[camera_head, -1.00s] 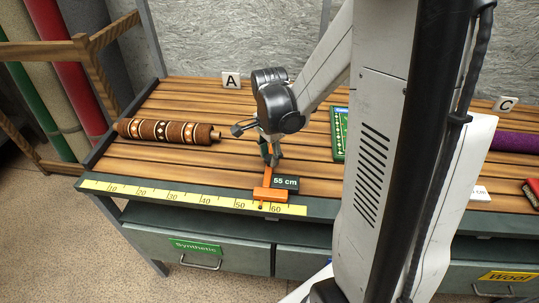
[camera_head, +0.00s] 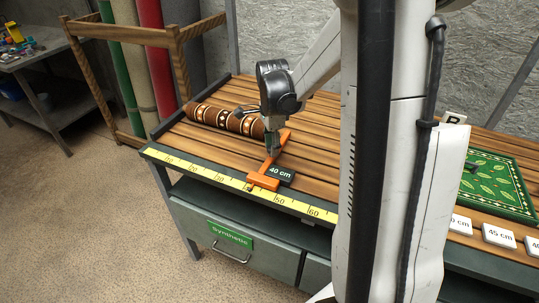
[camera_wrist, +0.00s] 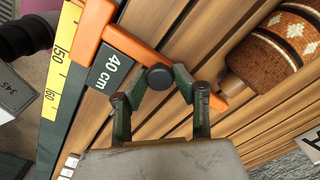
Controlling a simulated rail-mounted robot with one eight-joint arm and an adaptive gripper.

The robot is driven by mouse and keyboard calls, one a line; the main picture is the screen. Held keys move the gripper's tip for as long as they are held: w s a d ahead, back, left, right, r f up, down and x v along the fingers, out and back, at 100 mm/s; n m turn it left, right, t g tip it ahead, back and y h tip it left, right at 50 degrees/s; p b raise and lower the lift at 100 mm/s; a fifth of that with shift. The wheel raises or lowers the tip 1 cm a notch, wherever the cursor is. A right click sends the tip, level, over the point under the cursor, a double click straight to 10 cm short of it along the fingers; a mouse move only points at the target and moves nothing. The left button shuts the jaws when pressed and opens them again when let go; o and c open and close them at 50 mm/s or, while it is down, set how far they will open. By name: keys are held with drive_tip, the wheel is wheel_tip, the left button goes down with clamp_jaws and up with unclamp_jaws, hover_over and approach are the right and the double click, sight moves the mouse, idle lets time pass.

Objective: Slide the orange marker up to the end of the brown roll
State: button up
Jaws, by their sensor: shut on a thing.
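The orange marker (camera_head: 262,181) is a T-shaped slider on the front ruler, with its long bar reaching back across the slats. Its dark label reads 40 cm, also legible in the wrist view (camera_wrist: 108,72). My gripper (camera_head: 272,150) is shut on the marker's round black knob (camera_wrist: 160,77), with a green-padded finger on either side. The brown patterned roll (camera_head: 226,119) lies on the slats to the left; its right end is partly hidden by my gripper. In the wrist view, the bar's far tip is close to the roll's end peg (camera_wrist: 232,84); I cannot tell whether they touch.
The yellow ruler (camera_head: 205,173) runs along the table's front edge. A green patterned rug (camera_head: 493,185) and white number tags (camera_head: 498,236) lie to the right. A wooden rack (camera_head: 179,70) with upright rolls stands at the left. The slats in front of the roll are clear.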

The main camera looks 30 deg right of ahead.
drive_tip(key=shift+w+a, duration=0.2)
drive_tip(key=shift+w, duration=0.1)
drive_tip(key=o, duration=0.9)
drive_tip(key=shift+o, duration=0.2)
drive_tip(key=shift+r, duration=0.15)
wheel_tip(320, 180, up, 12)
